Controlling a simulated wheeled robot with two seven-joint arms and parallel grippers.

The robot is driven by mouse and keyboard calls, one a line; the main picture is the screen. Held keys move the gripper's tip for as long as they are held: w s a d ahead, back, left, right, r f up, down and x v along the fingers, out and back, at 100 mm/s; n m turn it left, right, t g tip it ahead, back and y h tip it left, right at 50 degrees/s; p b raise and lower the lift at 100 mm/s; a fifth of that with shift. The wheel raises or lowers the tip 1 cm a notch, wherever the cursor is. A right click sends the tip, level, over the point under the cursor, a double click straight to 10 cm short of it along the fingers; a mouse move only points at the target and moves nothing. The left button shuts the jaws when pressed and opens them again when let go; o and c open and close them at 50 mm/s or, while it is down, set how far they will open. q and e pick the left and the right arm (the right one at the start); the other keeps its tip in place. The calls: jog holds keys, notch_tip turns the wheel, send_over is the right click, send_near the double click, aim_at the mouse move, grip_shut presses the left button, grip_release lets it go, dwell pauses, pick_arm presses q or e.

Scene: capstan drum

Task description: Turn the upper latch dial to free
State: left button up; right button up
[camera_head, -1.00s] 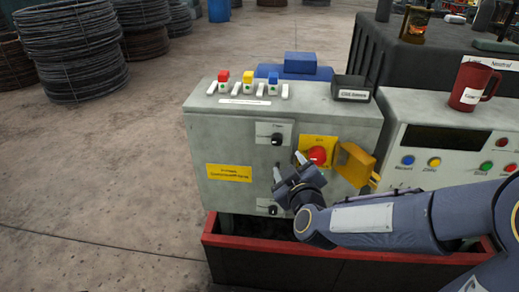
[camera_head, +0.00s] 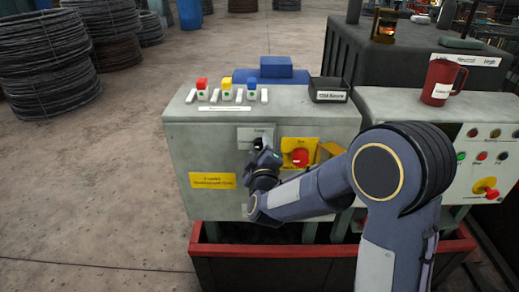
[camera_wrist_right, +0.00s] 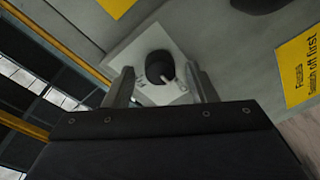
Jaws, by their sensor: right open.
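The upper latch dial, a black knob on a white plate (camera_head: 256,133), is on the front of the grey cabinet (camera_head: 180,150). My right gripper (camera_head: 264,160) is in front of it and hides much of the knob. In the right wrist view the black knob (camera_wrist_right: 158,66) with a pale pointer lies between and beyond the two open fingers of my right gripper (camera_wrist_right: 162,85). The fingers stand on either side of it; I cannot tell whether they touch the plate. The lower dial is hidden behind my arm. My left gripper is not in view.
Right of the dial is a red stop button (camera_head: 299,157) on a yellow plate, with a yellow flap (camera_head: 327,152) beside it. A yellow label (camera_head: 212,180) is on the left. A black tray (camera_head: 328,90) and a red mug (camera_head: 443,82) stand on top.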

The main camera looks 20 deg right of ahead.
jog(key=c, duration=1)
jog(key=shift+o, duration=0.2)
